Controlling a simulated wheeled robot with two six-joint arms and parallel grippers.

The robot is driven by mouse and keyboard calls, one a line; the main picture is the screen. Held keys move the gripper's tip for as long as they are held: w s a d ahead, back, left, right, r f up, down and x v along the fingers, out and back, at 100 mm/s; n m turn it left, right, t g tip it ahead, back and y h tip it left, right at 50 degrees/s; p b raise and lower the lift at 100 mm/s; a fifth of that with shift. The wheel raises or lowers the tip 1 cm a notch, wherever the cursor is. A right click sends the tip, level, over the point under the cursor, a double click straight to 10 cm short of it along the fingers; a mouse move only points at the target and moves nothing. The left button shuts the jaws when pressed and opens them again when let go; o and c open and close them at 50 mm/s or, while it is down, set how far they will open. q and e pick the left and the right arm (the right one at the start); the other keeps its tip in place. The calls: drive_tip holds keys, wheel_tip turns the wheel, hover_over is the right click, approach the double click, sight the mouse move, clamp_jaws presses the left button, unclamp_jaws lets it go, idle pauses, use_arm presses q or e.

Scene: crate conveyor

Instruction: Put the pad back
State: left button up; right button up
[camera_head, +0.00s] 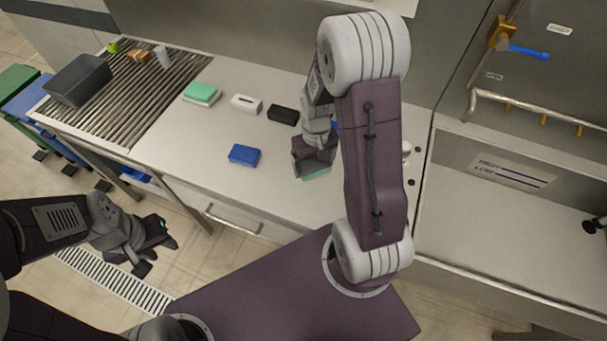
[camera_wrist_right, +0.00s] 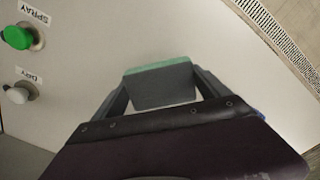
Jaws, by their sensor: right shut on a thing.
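My right gripper (camera_head: 315,170) is shut on a pad with a green face (camera_head: 317,174), low over the worktop at the middle of the head view. In the right wrist view the pad (camera_wrist_right: 160,68) sits between the two fingers, its green edge on the far side and its near side grey. I cannot tell whether it touches the worktop. A similar green and white pad (camera_head: 202,93) lies on the worktop further left. My left gripper (camera_head: 155,255) is open and empty, beyond the worktop's front edge, above the floor.
A blue block (camera_head: 244,155), a white slotted box (camera_head: 246,104) and a black block (camera_head: 283,115) lie on the worktop. A grey crate (camera_head: 78,80) stands on the roller conveyor (camera_head: 130,100).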

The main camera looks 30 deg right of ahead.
sight(303, 164)
drive_tip(key=a+f, duration=0.1)
drive_tip(key=w+a+f, duration=0.1)
drive_tip(key=shift+w+a, duration=0.15)
drive_tip(key=shift+a, duration=0.25)
drive_tip(key=f, duration=0.3)
drive_tip(key=shift+s, duration=0.2)
drive_tip(key=shift+w+f, duration=0.2)
drive_tip(key=shift+f, duration=0.3)
drive_tip(key=shift+s+f, duration=0.1)
drive_tip(key=o, duration=1.2)
drive_tip(key=shift+c, duration=0.2)
wheel_tip(303, 164, up, 12)
drive_tip(key=shift+r, duration=0.2)
drive_tip(key=s+a+t, duration=0.1)
drive_tip(key=s+a, duration=0.3)
drive_tip(key=s, duration=0.4)
drive_tip(key=shift+a+r+n, duration=0.2)
drive_tip(key=shift+a+n, duration=0.1)
drive_tip(key=shift+a, duration=0.05)
